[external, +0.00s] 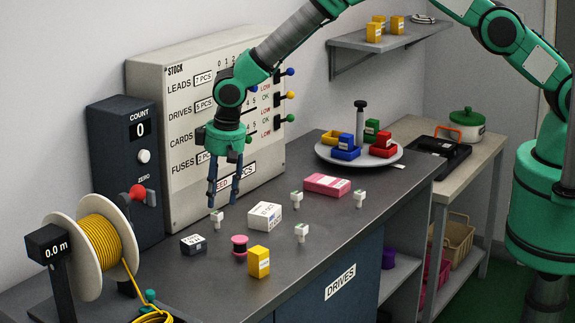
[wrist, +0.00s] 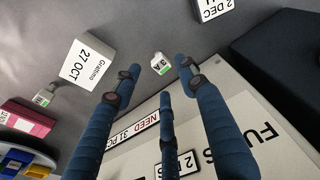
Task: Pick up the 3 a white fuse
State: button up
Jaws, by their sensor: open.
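A small white fuse with a green mark and the label "3 A" (wrist: 159,63) stands on the grey bench, just beyond my fingertips in the wrist view. In the external view a white fuse (external: 217,217) stands right below my gripper (external: 223,204), close to the fingertips. My gripper points down; its blue fingers are spread and hold nothing. Similar white fuses stand farther right: one behind (external: 297,197), one in front (external: 301,231) and one by the pink box (external: 359,197). Their labels are too small to read there.
A white box (external: 265,217), a dark box (external: 193,244), a pink spool (external: 239,244) and a yellow box (external: 259,261) stand nearby. The pink box (external: 327,185) lies farther right. The stock board (external: 185,150) rises close behind my gripper. A round tray (external: 330,158) holds coloured bins.

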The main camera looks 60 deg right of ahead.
aim_at(217, 213)
jog(key=shift+w+a+f+p, duration=0.1)
jog(key=shift+w+f+p, duration=0.05)
jog(key=shift+f, duration=0.7)
jog(key=shift+w+d+f+p, duration=0.1)
jog(key=shift+w+f+p, duration=0.1)
jog(key=shift+f, duration=0.65)
jog(key=shift+w+a+f+p, duration=0.1)
jog(key=shift+w+f, duration=0.05)
jog(key=shift+f, duration=0.7)
jog(key=shift+c, duration=0.3)
jog(key=c, duration=1)
